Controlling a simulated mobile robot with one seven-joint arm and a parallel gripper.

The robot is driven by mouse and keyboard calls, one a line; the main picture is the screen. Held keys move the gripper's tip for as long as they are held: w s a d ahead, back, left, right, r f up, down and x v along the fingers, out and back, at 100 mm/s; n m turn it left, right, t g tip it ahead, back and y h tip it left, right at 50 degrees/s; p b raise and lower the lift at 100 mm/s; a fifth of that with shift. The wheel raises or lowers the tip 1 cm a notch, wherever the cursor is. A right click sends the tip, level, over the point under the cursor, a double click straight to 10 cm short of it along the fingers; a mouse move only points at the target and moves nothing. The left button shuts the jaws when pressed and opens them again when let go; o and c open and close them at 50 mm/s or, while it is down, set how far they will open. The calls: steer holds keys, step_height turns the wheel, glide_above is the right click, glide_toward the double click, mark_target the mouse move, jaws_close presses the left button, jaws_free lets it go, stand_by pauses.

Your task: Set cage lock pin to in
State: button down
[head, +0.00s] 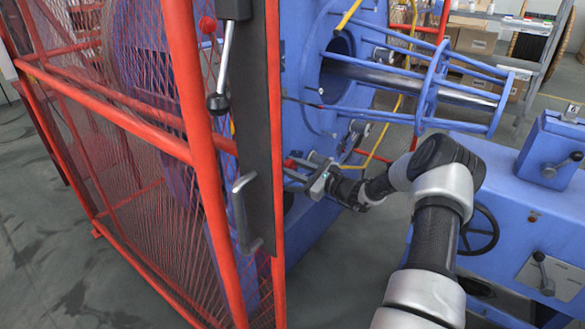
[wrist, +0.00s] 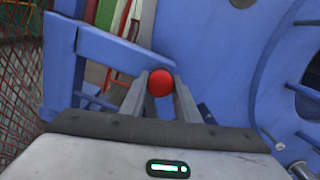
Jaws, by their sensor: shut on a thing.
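The red round knob (wrist: 160,83), which looks like the head of the cage lock pin, sits between the fingertips of my gripper (wrist: 160,90) in the wrist view. The fingers are shut on it from both sides. In the head view my gripper (head: 298,172) reaches left to the machine's blue frame, just right of the red guard edge. A small part of the red knob (head: 289,163) shows there. The pin's shaft is hidden behind the knob and fingers, so how deep it sits cannot be told.
The red mesh guard (head: 150,150) with its dark upright and grey handle (head: 241,210) stands close left of my gripper. Blue rods (head: 440,85) stick out above my arm. A blue machine cabinet (head: 520,200) with a handwheel stands at right. A blue bracket (wrist: 110,50) lies close beside the knob.

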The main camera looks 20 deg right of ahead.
steer(key=shift+w+a+r, duration=0.1)
steer(key=c, duration=1.3)
jaws_free()
steer(key=shift+c, duration=0.2)
steer(key=p+v, duration=0.3)
steer(key=v, duration=1.4)
steer(key=shift+s, duration=0.25)
